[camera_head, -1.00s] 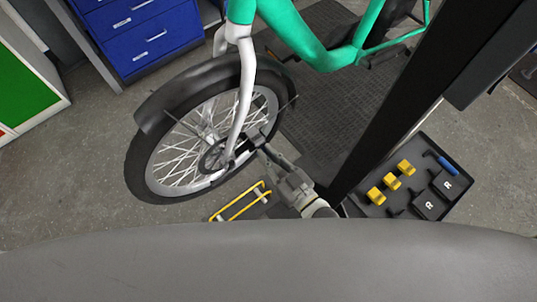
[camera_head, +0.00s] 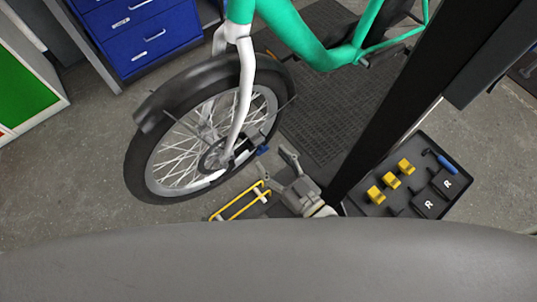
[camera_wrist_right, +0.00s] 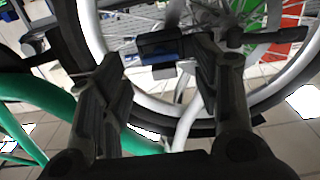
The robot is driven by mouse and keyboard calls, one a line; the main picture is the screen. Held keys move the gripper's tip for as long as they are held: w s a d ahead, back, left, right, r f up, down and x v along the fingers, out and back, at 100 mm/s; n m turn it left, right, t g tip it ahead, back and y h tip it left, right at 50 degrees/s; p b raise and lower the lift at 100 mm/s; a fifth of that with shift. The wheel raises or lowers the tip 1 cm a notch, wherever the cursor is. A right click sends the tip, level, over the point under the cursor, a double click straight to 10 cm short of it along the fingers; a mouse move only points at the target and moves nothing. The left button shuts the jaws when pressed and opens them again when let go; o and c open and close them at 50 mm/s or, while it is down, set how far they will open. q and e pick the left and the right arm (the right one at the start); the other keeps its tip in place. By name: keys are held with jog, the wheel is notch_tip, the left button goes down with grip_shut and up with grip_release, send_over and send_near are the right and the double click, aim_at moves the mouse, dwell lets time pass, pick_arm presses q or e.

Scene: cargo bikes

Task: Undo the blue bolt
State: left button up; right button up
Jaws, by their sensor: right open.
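The blue bolt (camera_head: 262,151) sits at the hub of the bike's front wheel (camera_head: 172,170), at the lower end of the white fork (camera_head: 244,95). My right gripper (camera_head: 276,163) is just to the lower right of the bolt, open and apart from it in the head view. In the right wrist view the bolt shows as a dark block with a blue face (camera_wrist_right: 163,58), ahead of and between the spread fingers of the gripper (camera_wrist_right: 158,68). Nothing is held between the fingers. My left gripper is not in view.
A dark tray (camera_head: 452,205) with yellow pieces (camera_head: 391,180), black blocks marked R (camera_head: 430,204) and a blue-handled tool (camera_head: 446,164) is at the right. A yellow frame (camera_head: 240,201) is below the wheel. Blue drawers (camera_head: 140,40) stand at upper left.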

jog(key=v, duration=0.9)
jog(key=shift+s+d, duration=0.15)
jog(key=s+d+f+m+g+h, duration=0.1)
jog(key=s+d+f+g+h, duration=0.25)
jog(key=f, duration=0.85)
jog(key=d+f+m+g+h, duration=0.2)
jog(key=d+f+h, duration=0.35)
jog(key=f, duration=0.75)
jog(key=s+d+f+m+g, duration=0.1)
jog(key=s+d+f+g, duration=0.2)
jog(key=s+f, duration=0.3)
jog(key=s+d+f+m+g+h, duration=0.1)
jog(key=s+d+f+g, duration=0.2)
jog(key=s, duration=0.9)
notch_tip(320, 180, down, 4)
jog(key=shift+s+f+g+h, duration=0.2)
jog(key=shift+s+g+h, duration=0.1)
jog(key=shift+g, duration=0.75)
